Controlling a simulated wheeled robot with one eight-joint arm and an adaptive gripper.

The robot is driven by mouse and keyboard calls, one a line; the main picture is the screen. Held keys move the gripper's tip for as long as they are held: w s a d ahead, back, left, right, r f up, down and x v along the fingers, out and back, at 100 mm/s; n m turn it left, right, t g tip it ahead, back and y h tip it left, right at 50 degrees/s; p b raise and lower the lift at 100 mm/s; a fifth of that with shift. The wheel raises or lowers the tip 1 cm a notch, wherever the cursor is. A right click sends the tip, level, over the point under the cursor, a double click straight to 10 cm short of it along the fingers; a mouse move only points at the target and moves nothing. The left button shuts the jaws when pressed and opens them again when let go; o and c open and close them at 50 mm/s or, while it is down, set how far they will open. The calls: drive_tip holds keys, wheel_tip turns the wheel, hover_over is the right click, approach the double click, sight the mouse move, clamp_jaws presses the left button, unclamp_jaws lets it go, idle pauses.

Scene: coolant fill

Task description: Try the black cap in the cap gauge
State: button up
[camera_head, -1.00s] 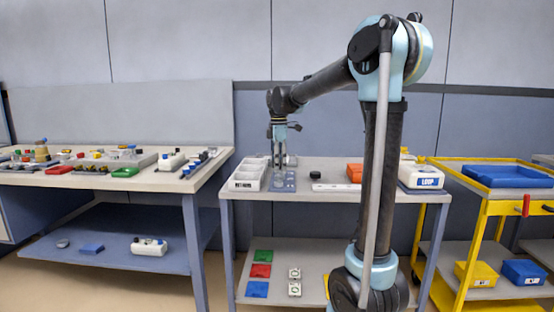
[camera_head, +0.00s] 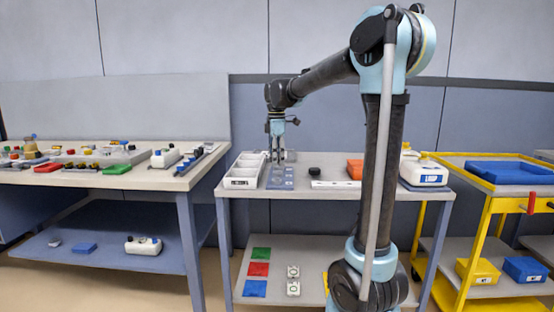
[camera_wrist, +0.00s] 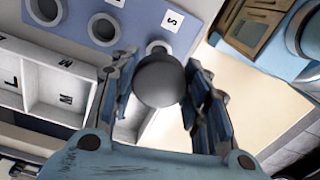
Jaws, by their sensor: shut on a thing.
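A dark, round cap (camera_wrist: 160,78) is held between the two fingers of my gripper (camera_wrist: 158,92) in the wrist view. The cap gauge, a blue plate (camera_wrist: 127,16) with a row of round holes, lies beyond it. The cap overlaps the edge of the hole nearest the S label in this view; I cannot tell its height above the plate. In the head view my gripper (camera_head: 277,158) is at the back of the gauge (camera_head: 281,183); the cap is too small to make out there.
A white compartment tray (camera_head: 242,182) stands left of the gauge, close beside it. A black round piece (camera_head: 315,171), a white strip (camera_head: 335,185) and an orange block (camera_head: 355,169) lie to the right. A white container (camera_head: 423,171) stands at the table's right end.

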drive_tip(key=shift+f, duration=2.55)
drive_tip(key=shift+f, duration=1.15)
drive_tip(key=o, duration=1)
drive_tip(key=shift+c, duration=0.2)
wheel_tip(320, 180, up, 12)
drive_tip(key=shift+w+a+f, duration=0.1)
drive_tip(key=shift+a, duration=0.05)
